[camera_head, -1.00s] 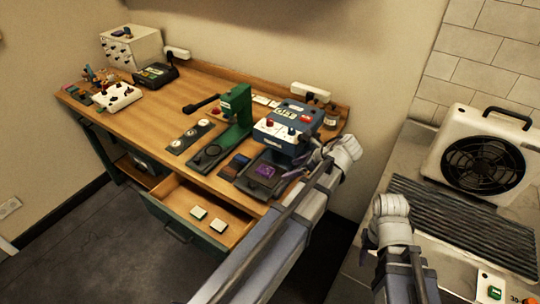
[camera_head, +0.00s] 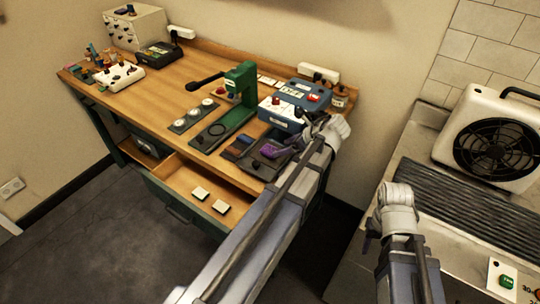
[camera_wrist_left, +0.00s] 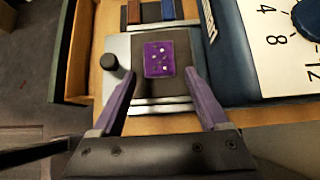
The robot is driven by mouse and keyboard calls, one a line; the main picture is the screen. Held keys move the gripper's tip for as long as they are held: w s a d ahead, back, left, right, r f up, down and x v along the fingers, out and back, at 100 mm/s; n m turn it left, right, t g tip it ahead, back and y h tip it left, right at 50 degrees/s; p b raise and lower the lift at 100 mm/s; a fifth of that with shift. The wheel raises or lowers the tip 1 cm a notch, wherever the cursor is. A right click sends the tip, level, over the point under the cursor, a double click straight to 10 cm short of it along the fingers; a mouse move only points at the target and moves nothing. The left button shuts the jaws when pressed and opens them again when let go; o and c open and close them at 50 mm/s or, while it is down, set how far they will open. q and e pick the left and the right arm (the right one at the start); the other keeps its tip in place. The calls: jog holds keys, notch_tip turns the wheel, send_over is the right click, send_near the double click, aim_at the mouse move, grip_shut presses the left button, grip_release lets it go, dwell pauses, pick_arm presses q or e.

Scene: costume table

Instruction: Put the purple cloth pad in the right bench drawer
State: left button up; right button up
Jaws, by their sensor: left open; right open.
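The purple cloth pad (camera_wrist_left: 159,58) lies on a dark square plate (camera_wrist_left: 180,85) in the left wrist view, ahead of and between my left gripper's fingers, not gripped. My left gripper (camera_wrist_left: 158,92) is open; in the head view (camera_head: 277,151) it hangs over the dark plate at the bench's front right and largely hides the pad. The right bench drawer (camera_head: 178,181) is pulled open, with two small pale pads (camera_head: 210,200) inside. My right gripper (camera_head: 370,238) is open and away from the bench, over the edge of the grey counter.
Beside the plate stand a green press (camera_head: 238,98), a blue meter box (camera_head: 291,108) and red and blue strips (camera_head: 238,146). A dark knob (camera_wrist_left: 109,62) stands left of the pad. A heater with a fan (camera_head: 492,148) sits on the right counter.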

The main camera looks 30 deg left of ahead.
aim_at(271, 150)
pick_arm(q)
jog(key=b+x, duration=0.3)
jog(key=x, duration=0.1)
jog(key=shift+a+f, duration=0.15)
jog(key=shift+f, duration=0.05)
jog(key=shift+a+f+b, duration=0.15)
jog(key=shift+a+b, duration=0.15)
jog(key=shift+a, duration=0.1)
jog(key=shift+c, duration=0.2)
grip_shut()
jog(key=shift+r, duration=0.2)
jog(key=shift+d+r+p, duration=0.15)
jog(key=shift+r+p, duration=0.75)
jog(key=shift+p, duration=0.2)
jog(key=s+d, duration=0.1)
jog(key=d, duration=1.6)
jog(key=shift+s+d+f+b, duration=0.2)
jog(key=shift+d+f+b, duration=0.1)
jog(key=shift+d, duration=0.1)
